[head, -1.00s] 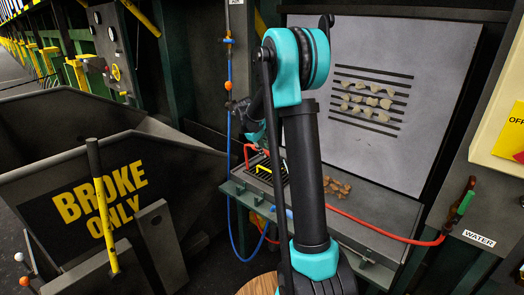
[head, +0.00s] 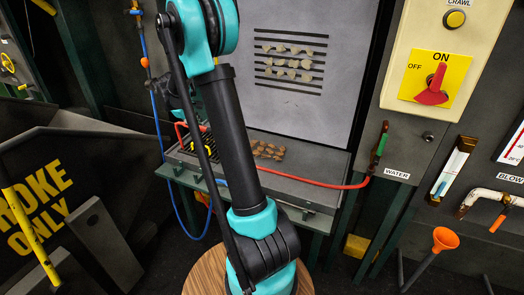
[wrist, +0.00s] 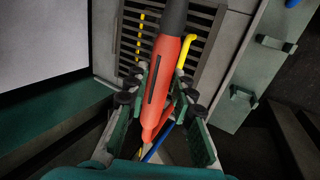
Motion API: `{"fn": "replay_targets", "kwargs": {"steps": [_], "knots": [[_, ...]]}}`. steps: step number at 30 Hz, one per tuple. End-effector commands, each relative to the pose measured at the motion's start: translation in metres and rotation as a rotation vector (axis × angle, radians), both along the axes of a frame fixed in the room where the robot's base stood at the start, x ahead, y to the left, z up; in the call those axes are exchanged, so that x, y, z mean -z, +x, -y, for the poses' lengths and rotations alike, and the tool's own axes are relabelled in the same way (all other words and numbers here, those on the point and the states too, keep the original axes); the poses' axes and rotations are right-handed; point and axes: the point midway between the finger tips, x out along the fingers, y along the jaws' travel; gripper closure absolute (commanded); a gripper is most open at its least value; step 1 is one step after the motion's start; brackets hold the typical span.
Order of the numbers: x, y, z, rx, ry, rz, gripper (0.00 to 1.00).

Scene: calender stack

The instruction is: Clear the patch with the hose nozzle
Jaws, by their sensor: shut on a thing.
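The hose nozzle (wrist: 163,78) is orange-red with a dark barrel. In the wrist view it lies lengthwise between the finger pads of my gripper (wrist: 157,98), which is shut on it. A dark slatted grate lies beyond the nozzle. The patch (head: 290,63) shows in the head view as rows of pale beige lumps over black horizontal slots on an upright grey panel (head: 335,30). In the head view my arm stands left of the patch and hides most of the gripper and nozzle. A red hose (head: 310,181) runs along the ledge to the water fitting.
Brown lumps (head: 267,150) lie on the ledge (head: 315,170) below the panel. A dark "BROKE ONLY" bin (head: 95,150) stands at left.

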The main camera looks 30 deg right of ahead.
Motion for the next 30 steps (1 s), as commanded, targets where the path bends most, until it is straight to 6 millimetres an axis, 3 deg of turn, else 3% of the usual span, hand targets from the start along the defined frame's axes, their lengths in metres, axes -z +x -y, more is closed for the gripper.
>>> {"fn": "replay_targets", "kwargs": {"steps": [30], "knots": [[-0.016, 0.006, 0.064, 0.003, 0.293, 0.403, 1.0]]}}
